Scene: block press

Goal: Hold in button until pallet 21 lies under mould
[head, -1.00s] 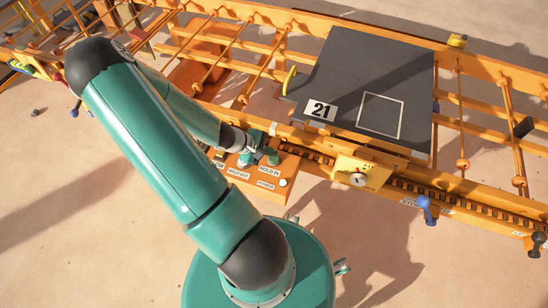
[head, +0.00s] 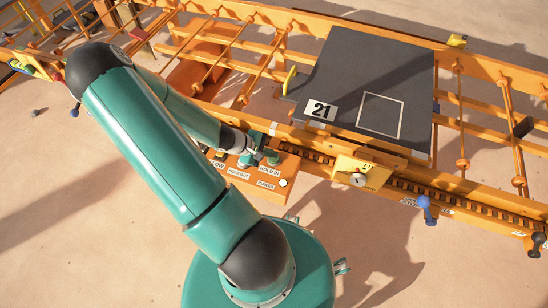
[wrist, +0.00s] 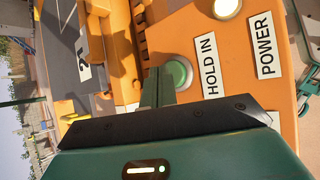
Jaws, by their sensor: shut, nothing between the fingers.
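Pallet 21 (head: 330,75) is a dark grey slab with a white "21" plate and a white square outline. It lies on the orange rail frame, right of centre in the head view. The green HOLD IN button (wrist: 180,72) shows beside its label in the wrist view. My gripper (wrist: 158,86) is shut and empty, its fingertips at the button's left edge in that view; I cannot tell if they press it. In the head view my gripper (head: 266,157) is over the orange button box. I cannot make out the mould.
The button box (head: 262,180) also has HOLD OUT and POWER labels, and a pale round lamp (wrist: 227,8) by POWER. A yellow bracket with a round knob (head: 358,178) sits on the front rail. Blue-tipped levers (head: 425,208) stick out in front.

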